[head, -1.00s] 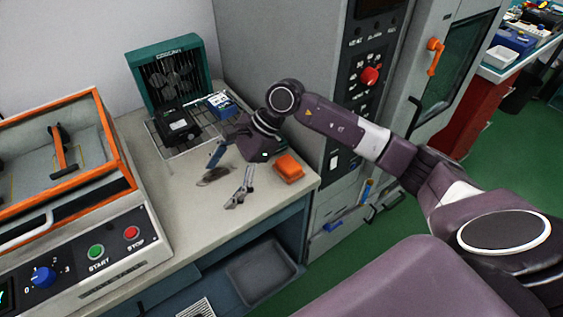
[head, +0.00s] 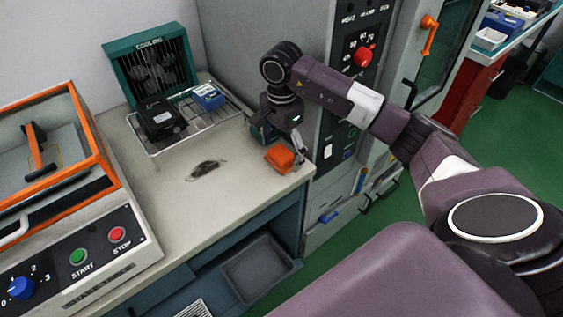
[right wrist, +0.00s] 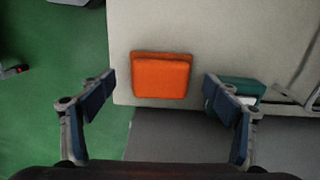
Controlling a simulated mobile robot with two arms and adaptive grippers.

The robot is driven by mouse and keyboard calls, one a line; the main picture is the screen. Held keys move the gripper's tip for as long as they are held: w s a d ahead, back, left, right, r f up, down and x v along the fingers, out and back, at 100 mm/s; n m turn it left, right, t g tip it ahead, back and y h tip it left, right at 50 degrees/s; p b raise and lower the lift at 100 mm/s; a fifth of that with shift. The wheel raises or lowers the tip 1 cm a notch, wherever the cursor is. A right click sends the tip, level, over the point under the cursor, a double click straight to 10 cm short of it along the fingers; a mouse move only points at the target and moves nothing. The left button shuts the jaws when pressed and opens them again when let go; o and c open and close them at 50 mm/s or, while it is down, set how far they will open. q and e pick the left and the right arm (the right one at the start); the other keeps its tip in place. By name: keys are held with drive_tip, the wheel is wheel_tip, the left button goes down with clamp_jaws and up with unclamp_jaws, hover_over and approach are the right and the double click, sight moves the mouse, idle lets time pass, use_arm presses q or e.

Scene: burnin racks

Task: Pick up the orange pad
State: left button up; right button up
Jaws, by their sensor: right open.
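The orange pad (head: 279,157) lies on the beige bench top near its right front corner, beside the grey cabinet. It looks like a soft block with a second orange layer showing along one edge. In the right wrist view the pad (right wrist: 161,78) sits between the two fingers, nearer the left one, with clear gaps on both sides. My right gripper (head: 282,150) is open and empty above the pad, pointing down. Its dark blue finger pads show in the right wrist view (right wrist: 159,80). My left gripper is not in view.
A small teal object (right wrist: 236,86) stands close to the right finger in the wrist view. A wire rack (head: 190,128) with a black and a blue device stands before the teal cooling fan (head: 155,75).

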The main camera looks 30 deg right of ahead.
drive_tip(key=shift+f, duration=0.7)
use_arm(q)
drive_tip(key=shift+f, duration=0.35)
use_arm(e)
drive_tip(key=shift+w+r, duration=0.1)
drive_tip(key=shift+c, duration=0.7)
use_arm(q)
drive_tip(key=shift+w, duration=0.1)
use_arm(e)
drive_tip(key=c, duration=0.9)
drive_tip(key=shift+r, duration=0.1)
